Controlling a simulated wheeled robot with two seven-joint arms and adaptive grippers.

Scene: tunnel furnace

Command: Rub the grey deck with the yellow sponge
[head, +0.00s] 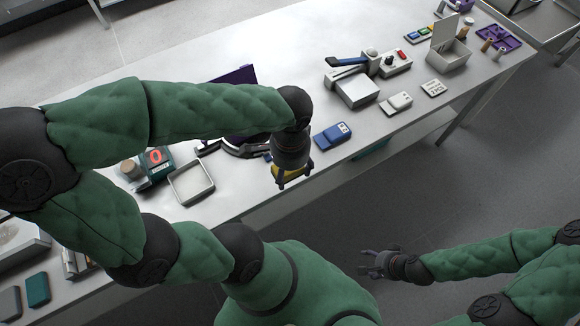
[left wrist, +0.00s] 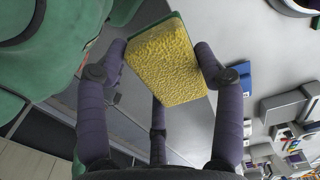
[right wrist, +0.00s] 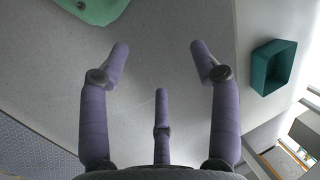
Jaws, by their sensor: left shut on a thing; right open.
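The yellow sponge (head: 290,172) has a green backing, seen along its edge in the left wrist view (left wrist: 165,62). My left gripper (head: 292,178) is shut on it, with fingers on both sides. It holds the sponge near the table's front edge; I cannot tell whether the sponge touches the table. A flat, light grey block (head: 357,91) sits further right on the table, and a square, pale-rimmed tray (head: 191,184) is to the left. I cannot tell which, if either, is the grey deck. My right gripper (head: 370,262) is open and empty, away from the table above the floor.
A blue box (head: 332,137) lies just right of the sponge. A dark purple item (head: 238,78) is partly hidden behind my left arm. A counter showing a red 0 (head: 156,156) stands left. A teal bin (right wrist: 273,66) shows in the right wrist view. Bare table lies between several items.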

